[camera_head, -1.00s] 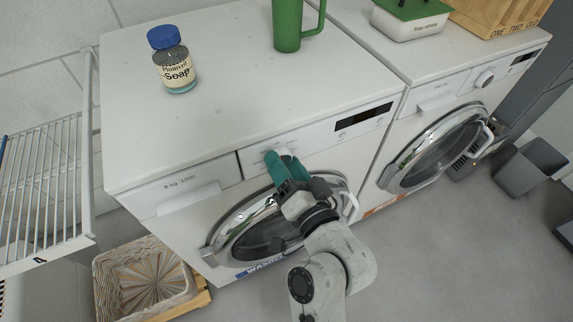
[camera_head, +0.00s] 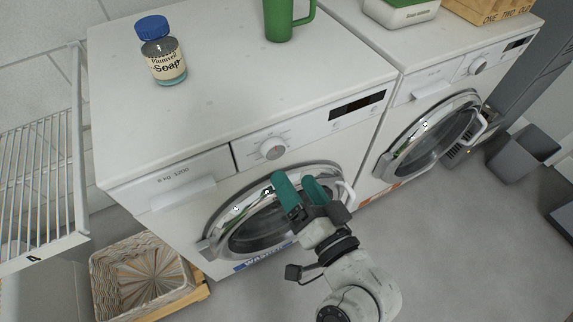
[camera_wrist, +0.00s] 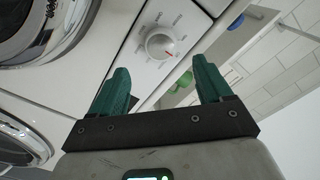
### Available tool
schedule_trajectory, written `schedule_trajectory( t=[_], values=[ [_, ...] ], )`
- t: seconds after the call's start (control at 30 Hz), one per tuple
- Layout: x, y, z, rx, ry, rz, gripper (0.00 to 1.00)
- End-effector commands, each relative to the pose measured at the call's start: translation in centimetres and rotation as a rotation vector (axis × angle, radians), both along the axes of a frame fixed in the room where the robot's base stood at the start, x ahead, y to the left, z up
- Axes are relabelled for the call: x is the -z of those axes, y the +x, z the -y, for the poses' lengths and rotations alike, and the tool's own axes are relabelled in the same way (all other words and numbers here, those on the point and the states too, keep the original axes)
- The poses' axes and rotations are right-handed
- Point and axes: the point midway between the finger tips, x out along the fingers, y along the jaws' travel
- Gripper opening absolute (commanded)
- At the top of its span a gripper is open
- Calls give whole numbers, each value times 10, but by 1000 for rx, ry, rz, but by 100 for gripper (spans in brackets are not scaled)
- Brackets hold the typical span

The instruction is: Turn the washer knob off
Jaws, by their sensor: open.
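The washer (camera_head: 215,105) is white, with a round front door marked with a "WASHER" label. Its knob (camera_head: 272,148) is a round dial on the front panel, left of a dark display. In the wrist view the knob (camera_wrist: 160,43) shows a red mark on its face, pointing to the lower right, with printed settings around it. My gripper (camera_head: 298,178) has green fingers, open and empty, in front of the washer door, below and right of the knob and apart from it. In the wrist view the gripper (camera_wrist: 158,85) has its fingers spread wide, with the knob beyond them.
A second white machine (camera_head: 440,75) stands at the right. A soap bottle (camera_head: 161,52) and a green mug (camera_head: 279,20) stand on the washer top. A wicker basket (camera_head: 140,280) and wire rack (camera_head: 35,165) are at the left. The grey floor in front is clear.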

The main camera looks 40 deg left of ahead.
Motion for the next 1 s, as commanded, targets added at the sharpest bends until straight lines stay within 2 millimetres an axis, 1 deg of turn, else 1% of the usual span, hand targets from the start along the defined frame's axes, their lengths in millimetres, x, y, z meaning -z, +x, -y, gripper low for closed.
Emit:
schedule_trajectory(
  t=[0.03,0.1,0.2,0.3,0.93,1.0],
  values=[
    [1,-4,9,2,0,-1,78],
    [1,-8,18,1,-1,0,78],
    [0,-11,28,1,1,0,78],
    [1,-14,33,0,-2,0,78],
    [0,-14,34,-1,-1,1,78],
    [7,-12,42,10,-33,0,78]
  ],
)
